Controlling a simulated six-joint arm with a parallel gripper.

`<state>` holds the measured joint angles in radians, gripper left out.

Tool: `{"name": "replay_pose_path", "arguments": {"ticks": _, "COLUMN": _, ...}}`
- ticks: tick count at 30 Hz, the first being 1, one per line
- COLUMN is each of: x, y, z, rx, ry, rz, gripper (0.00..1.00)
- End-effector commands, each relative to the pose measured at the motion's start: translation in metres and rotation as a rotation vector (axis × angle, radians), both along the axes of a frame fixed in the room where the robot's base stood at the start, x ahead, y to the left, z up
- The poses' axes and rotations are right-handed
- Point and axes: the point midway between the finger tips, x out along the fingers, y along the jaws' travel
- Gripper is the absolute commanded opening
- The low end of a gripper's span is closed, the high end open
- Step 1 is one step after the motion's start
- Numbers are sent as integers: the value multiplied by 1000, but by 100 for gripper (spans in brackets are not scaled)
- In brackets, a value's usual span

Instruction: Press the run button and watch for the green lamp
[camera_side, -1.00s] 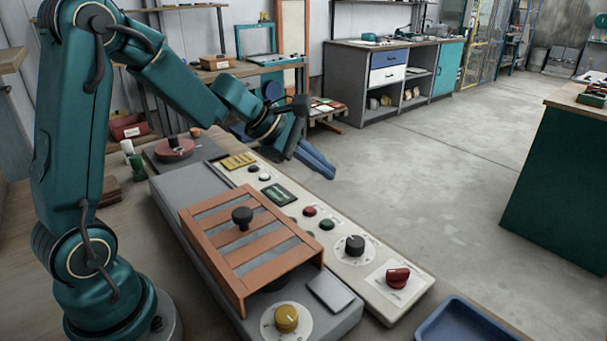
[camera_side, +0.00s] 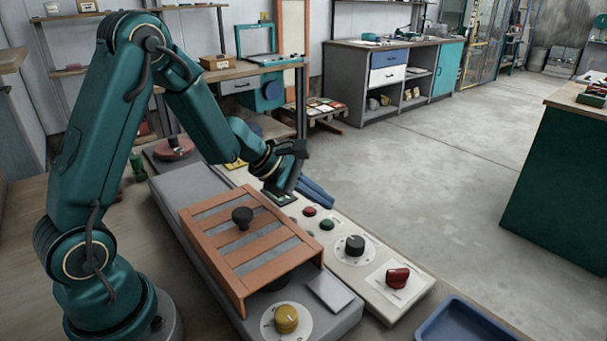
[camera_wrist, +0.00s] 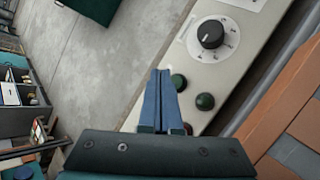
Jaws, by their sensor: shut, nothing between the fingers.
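The control panel (camera_side: 375,280) is a long pale box with buttons and dials. A green button (camera_side: 327,224) and a red button (camera_side: 310,211) sit on it, near the black dial (camera_side: 355,245). In the wrist view, the green button (camera_wrist: 179,82) lies just right of my shut, empty blue fingertips (camera_wrist: 160,72). A dark green round lamp or button (camera_wrist: 205,101) beside it looks unlit. A dark reddish one is partly hidden by my gripper. In the side view, my gripper (camera_side: 318,192) hangs near the panel's far edge, apart from the buttons; which button is run I cannot read.
An orange slatted guard (camera_side: 235,235) with a black knob stands on the grey unit beside the panel. A red switch (camera_side: 398,278) and a yellow knob (camera_side: 287,318) are nearer. A blue tray (camera_side: 465,320) lies at the front right. Floor beyond the panel is open.

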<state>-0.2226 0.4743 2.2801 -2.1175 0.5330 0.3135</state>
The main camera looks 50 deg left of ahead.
Motion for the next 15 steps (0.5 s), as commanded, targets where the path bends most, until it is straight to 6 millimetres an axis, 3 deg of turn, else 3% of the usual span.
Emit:
{"name": "replay_pose_path", "arguments": {"ticks": 6, "x": 0, "y": 0, "z": -16, "rx": 1, "ry": 0, "rz": 0, "gripper": 0}}
{"name": "replay_pose_path", "arguments": {"ticks": 15, "x": 0, "y": 0, "z": -18, "rx": 3, "ry": -3, "rz": 1, "gripper": 0}}
